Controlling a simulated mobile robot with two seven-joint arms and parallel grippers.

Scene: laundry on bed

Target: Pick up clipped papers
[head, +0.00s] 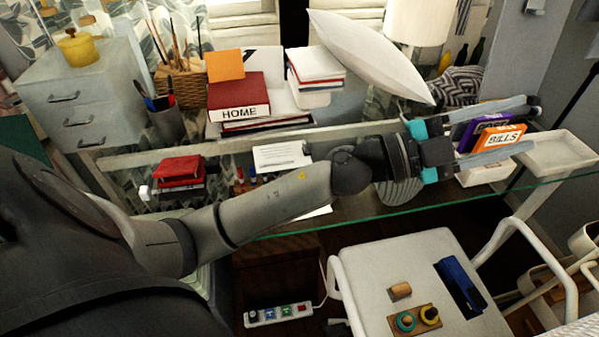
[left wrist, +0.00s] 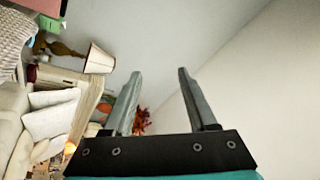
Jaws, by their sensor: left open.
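A white sheet of paper with printed lines (head: 282,156) lies on the glass desk, left of the middle in the head view. It may be the clipped papers, but I cannot make out a clip. My left arm passes in front of the desk, and part of another white sheet shows by its forearm. My left gripper (head: 533,126) is far to the right of the paper, open. In the left wrist view the two fingers (left wrist: 158,88) are apart with nothing between them. My right gripper is not in view.
An orange BILLS folder (head: 492,139) and a purple one (head: 466,134) show behind my left fingers, by a white tray (head: 560,152). Books (head: 238,92), a pen cup (head: 167,122) and a white pillow (head: 370,55) are behind. A white chair (head: 385,262) stands in front.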

